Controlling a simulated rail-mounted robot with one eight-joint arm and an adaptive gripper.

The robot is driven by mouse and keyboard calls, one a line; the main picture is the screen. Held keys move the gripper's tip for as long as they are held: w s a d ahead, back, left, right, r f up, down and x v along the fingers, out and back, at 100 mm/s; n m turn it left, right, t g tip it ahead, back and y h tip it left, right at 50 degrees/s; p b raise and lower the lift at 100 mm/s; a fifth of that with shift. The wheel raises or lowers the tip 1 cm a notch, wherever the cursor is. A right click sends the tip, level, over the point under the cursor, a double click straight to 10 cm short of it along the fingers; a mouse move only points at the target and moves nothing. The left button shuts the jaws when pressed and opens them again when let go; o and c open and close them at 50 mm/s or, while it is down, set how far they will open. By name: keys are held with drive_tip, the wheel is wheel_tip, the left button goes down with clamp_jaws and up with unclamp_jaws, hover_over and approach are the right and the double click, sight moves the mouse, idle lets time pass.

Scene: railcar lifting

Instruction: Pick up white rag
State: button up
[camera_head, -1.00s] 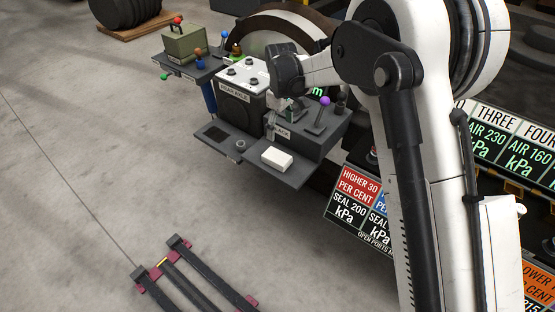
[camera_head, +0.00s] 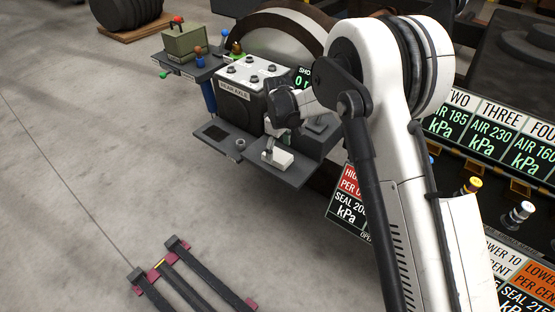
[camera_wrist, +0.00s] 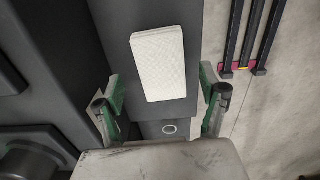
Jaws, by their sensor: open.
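The white rag (camera_head: 281,159) is a small folded white block lying on a dark grey shelf (camera_head: 291,176) at the front of the rear axle stand. In the wrist view the white rag (camera_wrist: 158,62) lies flat, ahead of and between the fingers. My gripper (camera_wrist: 162,96) is open and empty, with a green-edged finger on either side. In the head view my gripper (camera_head: 268,148) is just above and behind the rag's left end. I cannot tell from these views whether a finger touches the rag.
The rear axle box (camera_head: 247,90) stands close behind and left of the gripper. Pressure sign panels (camera_head: 347,200) stand at the right. Dark bars (camera_head: 190,275) lie on the otherwise open floor.

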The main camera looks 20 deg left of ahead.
sight(278, 155)
wheel_tip(278, 155, down, 3)
drive_tip(key=shift+s+f+b, duration=0.1)
drive_tip(key=shift+f+b, duration=0.1)
drive_tip(key=shift+b, duration=0.25)
drive_tip(key=c, duration=1.3)
drive_tip(key=shift+o, duration=0.2)
drive_tip(key=shift+r, duration=0.1)
drive_tip(key=shift+r, duration=0.45)
wheel_tip(278, 155, up, 4)
drive_tip(key=shift+f+p, duration=0.15)
drive_tip(key=shift+p, duration=0.8)
drive_tip(key=s+a+r+p, duration=0.2)
drive_tip(key=s+r, duration=0.4)
drive_tip(key=s, duration=0.5)
drive_tip(key=shift+s+r+p, duration=0.2)
drive_tip(key=shift+s+p, duration=0.1)
